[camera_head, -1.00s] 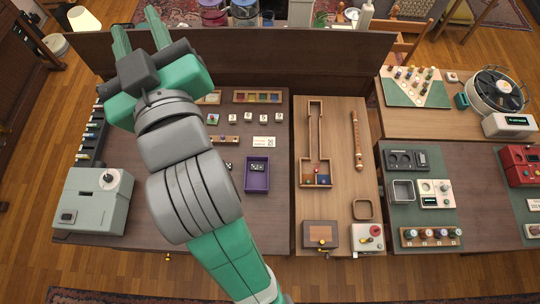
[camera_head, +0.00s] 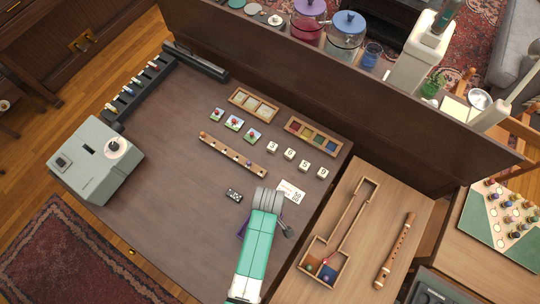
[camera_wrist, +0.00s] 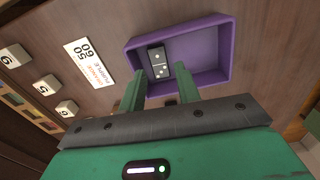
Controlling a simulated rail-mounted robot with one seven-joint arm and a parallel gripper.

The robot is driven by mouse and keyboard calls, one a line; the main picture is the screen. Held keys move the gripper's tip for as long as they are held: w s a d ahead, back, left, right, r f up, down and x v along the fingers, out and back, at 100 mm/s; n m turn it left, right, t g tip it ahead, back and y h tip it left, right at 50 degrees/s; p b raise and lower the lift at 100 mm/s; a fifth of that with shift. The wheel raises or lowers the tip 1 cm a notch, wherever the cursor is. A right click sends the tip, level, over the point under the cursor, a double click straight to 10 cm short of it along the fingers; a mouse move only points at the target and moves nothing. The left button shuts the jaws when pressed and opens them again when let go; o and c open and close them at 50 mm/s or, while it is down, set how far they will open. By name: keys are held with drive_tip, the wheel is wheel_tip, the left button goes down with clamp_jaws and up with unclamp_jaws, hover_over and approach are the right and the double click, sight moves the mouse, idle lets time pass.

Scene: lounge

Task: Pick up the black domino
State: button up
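A purple tray (camera_wrist: 215,50) fills the upper middle of the wrist view. A black domino (camera_wrist: 157,60) with white dots lies in it near its left wall. In the head view, a black domino (camera_head: 233,195) lies on the dark table, left of my arm. My arm hides most of the tray there; only a purple edge (camera_head: 242,228) shows.
A white card (camera_head: 291,190) and number cubes (camera_head: 289,153) lie near my arm. A wooden peg strip (camera_head: 232,156) is behind the domino. A grey machine (camera_head: 95,160) stands at left.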

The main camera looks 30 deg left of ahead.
drive_tip(key=f, duration=0.2)
drive_tip(key=f+b, duration=0.1)
drive_tip(key=f, duration=0.3)
drive_tip(key=shift+w+a+f, duration=0.2)
drive_tip(key=shift+a+f, duration=0.05)
drive_tip(key=shift+c, duration=0.4)
drive_tip(key=c, duration=0.5)
